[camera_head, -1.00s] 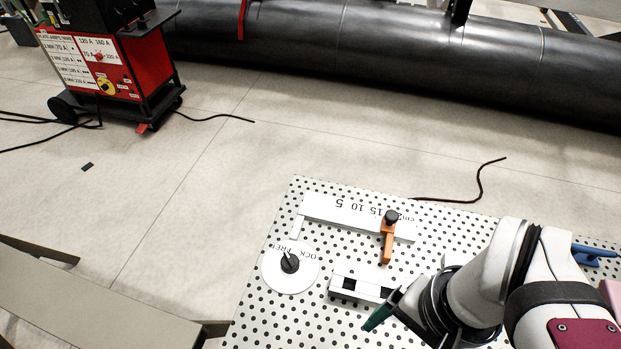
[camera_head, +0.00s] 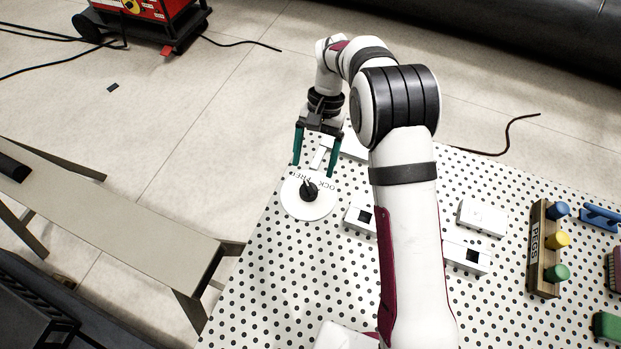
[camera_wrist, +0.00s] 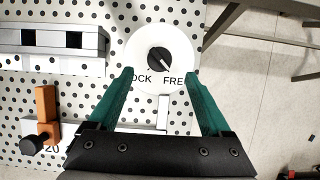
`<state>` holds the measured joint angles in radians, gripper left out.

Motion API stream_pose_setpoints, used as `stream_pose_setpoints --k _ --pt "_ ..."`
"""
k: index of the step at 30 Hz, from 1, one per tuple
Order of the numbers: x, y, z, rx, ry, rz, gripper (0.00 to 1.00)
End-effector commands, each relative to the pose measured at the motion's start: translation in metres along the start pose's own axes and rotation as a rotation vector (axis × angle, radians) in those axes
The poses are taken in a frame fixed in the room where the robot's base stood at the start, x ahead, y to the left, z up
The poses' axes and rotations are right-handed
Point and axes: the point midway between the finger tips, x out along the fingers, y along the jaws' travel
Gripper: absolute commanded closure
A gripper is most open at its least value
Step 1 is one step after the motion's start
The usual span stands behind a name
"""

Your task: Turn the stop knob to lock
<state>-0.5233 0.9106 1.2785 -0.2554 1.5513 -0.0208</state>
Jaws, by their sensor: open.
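The stop knob (camera_head: 308,190) is a black knob on a round white dial (camera_head: 306,208) with lettering, of which "OCK" and "FREE" partly show. In the wrist view the knob (camera_wrist: 161,60) sits beyond and between the fingertips, with its white pointer line slanting toward the FREE lettering. My gripper (camera_head: 315,172) is open and empty, with green fingers pointing down just behind the dial in the head view. In the wrist view my gripper (camera_wrist: 158,74) has its fingers spread either side of the dial lettering. The fingers appear apart from the knob.
The dial lies on a white perforated board (camera_head: 290,290). White blocks with square holes (camera_head: 360,215) stand right of it. An orange stop (camera_wrist: 46,112) on a scale shows in the wrist view. A PEGS rack (camera_head: 543,250) stands at right; a grey bench (camera_head: 110,205) is at left.

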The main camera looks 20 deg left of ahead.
Motion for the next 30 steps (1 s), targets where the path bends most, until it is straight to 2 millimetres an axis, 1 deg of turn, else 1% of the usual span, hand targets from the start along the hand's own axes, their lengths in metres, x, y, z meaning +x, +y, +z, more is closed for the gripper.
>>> stream_pose_setpoints --k 1,3,6,9,13,19,20,21,26,30 --pt "0.014 0.001 0.001 -0.001 -0.004 0.002 0.17" --pt "0.032 0.0 0.001 0.0 -0.003 0.001 0.17" --pt "0.051 0.0 0.0 0.0 -0.001 0.0 0.17" --pt "0.063 0.0 0.0 0.0 -0.001 0.0 0.17" --pt "0.07 0.0 0.0 0.0 0.001 -0.001 0.17" --pt "0.07 0.0 0.0 0.0 0.002 -0.002 0.17" --pt "0.07 0.0 0.0 0.0 0.002 -0.002 0.19" --pt "0.07 0.0 0.0 0.0 0.002 -0.002 0.26" --pt "0.07 0.0 0.0 0.0 0.002 -0.002 0.55" --pt "0.07 0.0 0.0 0.0 0.002 -0.002 0.8"
